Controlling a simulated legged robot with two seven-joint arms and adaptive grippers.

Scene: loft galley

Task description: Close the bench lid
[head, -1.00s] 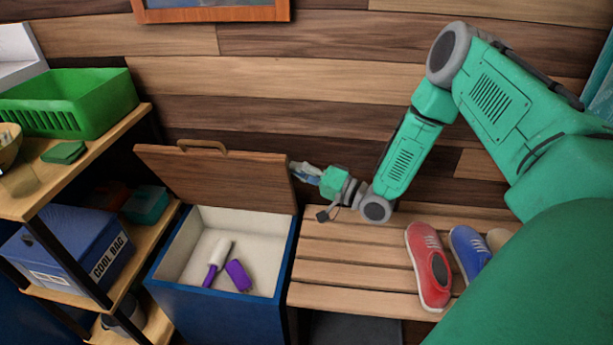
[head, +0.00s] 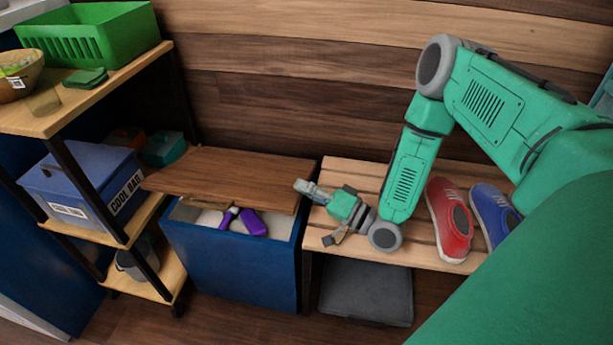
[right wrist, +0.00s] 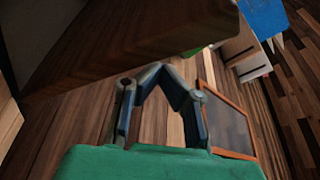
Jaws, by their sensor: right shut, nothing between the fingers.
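The wooden bench lid (head: 232,178) is tilted low over the blue bench box (head: 235,268), partly closed. A gap at its front shows the pale inside of the box, with purple items (head: 250,222) in it. My right gripper (head: 303,186) is shut and empty, at the right edge of the lid in the head view. I cannot tell whether it touches the lid. In the right wrist view the lid (right wrist: 120,40) fills the upper left, close above the fingers (right wrist: 160,70). My left gripper is not in view.
A slatted bench (head: 410,232) to the right holds a red shoe (head: 447,222) and a blue shoe (head: 492,212). A grey cushion-like block (head: 366,291) lies beneath. Left stands a shelf (head: 60,118) with a green basket (head: 92,36) and a cool bag (head: 82,180).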

